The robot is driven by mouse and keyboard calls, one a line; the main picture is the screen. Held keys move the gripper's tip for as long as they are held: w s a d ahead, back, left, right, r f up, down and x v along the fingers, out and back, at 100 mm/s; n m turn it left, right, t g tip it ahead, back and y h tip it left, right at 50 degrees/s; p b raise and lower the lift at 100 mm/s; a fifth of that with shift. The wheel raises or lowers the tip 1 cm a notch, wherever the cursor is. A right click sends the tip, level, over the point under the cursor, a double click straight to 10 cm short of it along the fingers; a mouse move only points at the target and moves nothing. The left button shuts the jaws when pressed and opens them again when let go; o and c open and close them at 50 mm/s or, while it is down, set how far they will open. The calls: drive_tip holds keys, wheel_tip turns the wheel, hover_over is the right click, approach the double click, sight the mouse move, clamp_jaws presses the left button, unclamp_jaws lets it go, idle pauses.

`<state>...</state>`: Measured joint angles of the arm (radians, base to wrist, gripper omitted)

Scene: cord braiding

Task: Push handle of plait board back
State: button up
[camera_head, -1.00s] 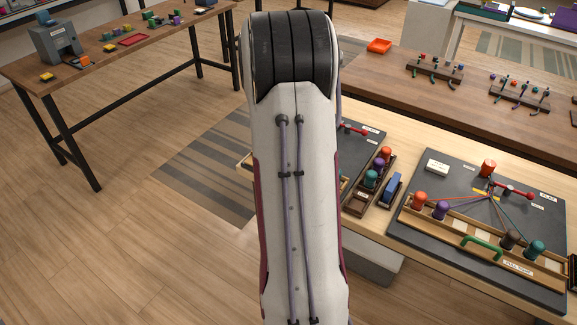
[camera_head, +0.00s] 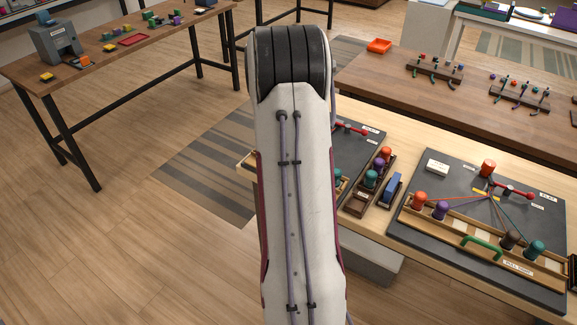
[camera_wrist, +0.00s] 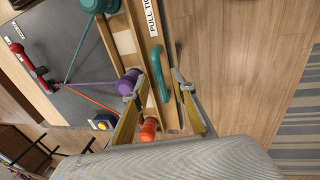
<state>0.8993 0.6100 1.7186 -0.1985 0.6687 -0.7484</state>
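The plait board's teal handle (camera_wrist: 158,75) shows in the wrist view on a wooden bar beside the "PULL TIGHT" label. My gripper (camera_wrist: 164,84) is open, with one finger on each side of the handle in the picture; contact is not clear. A purple bobbin (camera_wrist: 130,82) and an orange bobbin (camera_wrist: 149,129) stand close to the left finger. A larger teal bobbin (camera_wrist: 98,4) is at the top. In the head view, my arm hides the gripper, the handle and most of this left-hand board (camera_head: 362,148).
A second board (camera_head: 455,175) with a green handle (camera_head: 482,247) lies at the right. A bobbin tray (camera_head: 358,204) and a blue block (camera_head: 392,188) stand between the boards. Bare floor (camera_wrist: 235,60) lies right of the handle in the wrist view.

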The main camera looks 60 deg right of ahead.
drive_tip(key=shift+f, duration=0.15)
clamp_jaws()
drive_tip(key=shift+d, duration=2.55)
unclamp_jaws()
drive_tip(key=shift+d, duration=0.1)
